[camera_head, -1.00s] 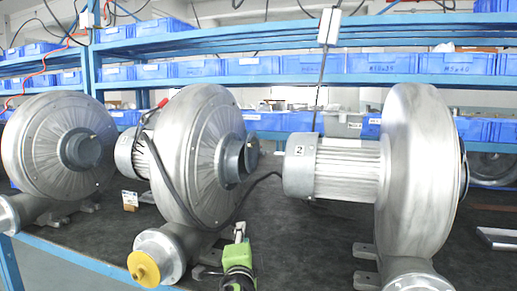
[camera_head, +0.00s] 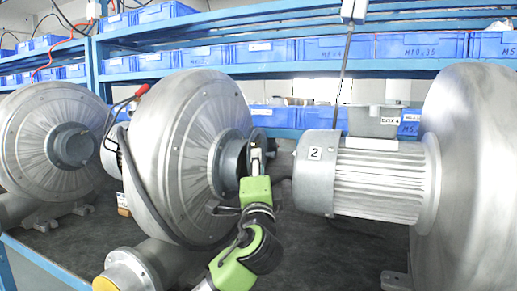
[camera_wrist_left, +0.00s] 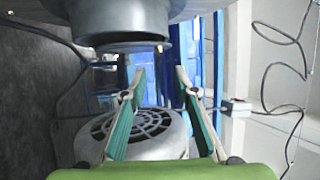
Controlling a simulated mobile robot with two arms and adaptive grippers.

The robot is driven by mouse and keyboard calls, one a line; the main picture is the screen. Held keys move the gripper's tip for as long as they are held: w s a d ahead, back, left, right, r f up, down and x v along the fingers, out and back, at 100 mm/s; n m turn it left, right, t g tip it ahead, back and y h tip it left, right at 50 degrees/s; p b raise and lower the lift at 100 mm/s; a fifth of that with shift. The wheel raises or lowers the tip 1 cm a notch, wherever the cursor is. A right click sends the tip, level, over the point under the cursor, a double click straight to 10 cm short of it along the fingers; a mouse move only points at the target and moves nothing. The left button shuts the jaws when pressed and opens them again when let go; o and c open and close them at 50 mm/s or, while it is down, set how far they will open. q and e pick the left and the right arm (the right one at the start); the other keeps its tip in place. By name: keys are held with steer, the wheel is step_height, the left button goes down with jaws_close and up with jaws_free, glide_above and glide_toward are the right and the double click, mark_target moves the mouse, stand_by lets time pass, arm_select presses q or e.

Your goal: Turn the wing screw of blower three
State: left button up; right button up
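In the head view, the middle blower (camera_head: 188,150) has a round ribbed grey housing with a grey central port (camera_head: 230,160). The blower on the right has a motor (camera_head: 365,180) labelled 2. I see no label reading three and cannot clearly make out a wing screw. My left gripper (camera_head: 257,152) is raised between the middle blower's port and motor 2. In the left wrist view, my left gripper (camera_wrist_left: 160,70) is open, its two fingers apart with nothing between them. A grey port (camera_wrist_left: 122,25) is above it, and a slotted motor cover (camera_wrist_left: 140,130) is behind the fingers. My right gripper is not in view.
Another blower (camera_head: 55,140) stands at the left. The right blower's large housing (camera_head: 475,170) closes off that side. A black cable (camera_head: 138,190) loops over the middle blower. Blue shelves with bins (camera_head: 385,47) stand behind. The dark bench top (camera_head: 320,255) is clear in front of motor 2.

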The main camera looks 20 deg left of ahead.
mark_target(256, 144)
arm_select(q)
steer(key=x, duration=0.8)
steer(key=shift+w, duration=0.35)
steer(key=shift+a+r, duration=0.1)
steer(key=shift+a, duration=0.05)
jaws_close()
